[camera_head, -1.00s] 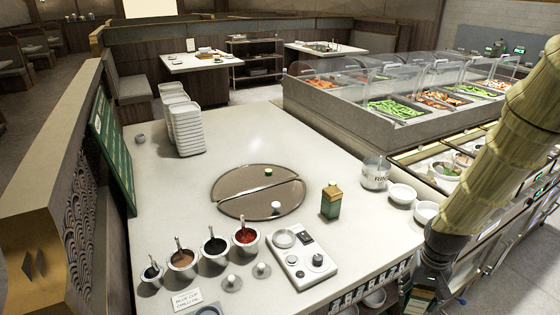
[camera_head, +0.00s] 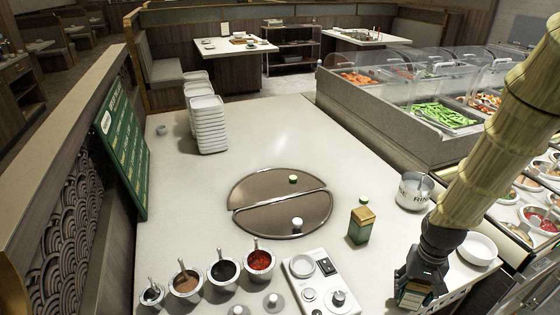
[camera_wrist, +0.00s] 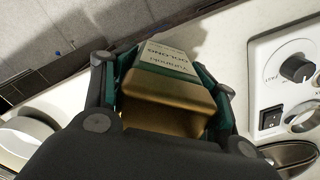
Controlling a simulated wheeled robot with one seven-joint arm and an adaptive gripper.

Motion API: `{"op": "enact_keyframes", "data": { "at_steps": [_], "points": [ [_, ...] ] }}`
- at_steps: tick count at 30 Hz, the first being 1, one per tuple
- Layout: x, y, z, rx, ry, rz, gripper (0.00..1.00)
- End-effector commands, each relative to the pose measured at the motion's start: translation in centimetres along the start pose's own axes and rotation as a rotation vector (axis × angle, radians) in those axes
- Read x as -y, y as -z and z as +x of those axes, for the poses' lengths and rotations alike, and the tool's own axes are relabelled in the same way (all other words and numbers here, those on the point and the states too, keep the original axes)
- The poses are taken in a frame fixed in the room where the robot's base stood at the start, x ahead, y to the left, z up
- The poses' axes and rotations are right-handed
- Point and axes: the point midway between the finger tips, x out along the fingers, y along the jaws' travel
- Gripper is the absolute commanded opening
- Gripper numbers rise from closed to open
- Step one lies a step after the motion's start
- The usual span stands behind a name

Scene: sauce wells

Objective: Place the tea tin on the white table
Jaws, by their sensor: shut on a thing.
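My gripper (camera_head: 414,284) is shut on a tea tin (camera_head: 413,299). In the wrist view the tin (camera_wrist: 172,85) has a gold body and a green and white label reading "OOLONG", between the dark fingers. The head view shows only a small part of it below my gripper, over the front right edge of the white-topped table (camera_head: 185,240). I cannot tell its height above the top. Another green tin with a gold top (camera_head: 360,222) stands upright on the table, left of my gripper. White-topped tables (camera_head: 235,47) also stand far back.
A control panel (camera_head: 322,283) and sauce pots (camera_head: 222,270) line the table's front. A two-part round lid (camera_head: 280,212) lies mid-table, with stacked white trays (camera_head: 207,130) behind. The middle back is clear.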

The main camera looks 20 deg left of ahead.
Motion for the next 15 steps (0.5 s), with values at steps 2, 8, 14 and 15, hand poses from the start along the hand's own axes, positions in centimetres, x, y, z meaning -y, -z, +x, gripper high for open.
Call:
{"op": "enact_keyframes", "data": {
  "at_steps": [2,8,14,15],
  "points": [
    [-0.7,-2.7,-1.4,0.001,0.000,0.026,0.28],
    [-2.5,-7.8,-3.1,-0.006,-0.002,0.090,0.28],
    [-2.9,-8.6,-3.0,-0.002,-0.004,0.107,0.28],
    [-2.9,-8.4,-3.0,-0.002,-0.004,0.107,0.28]
  ]
}}
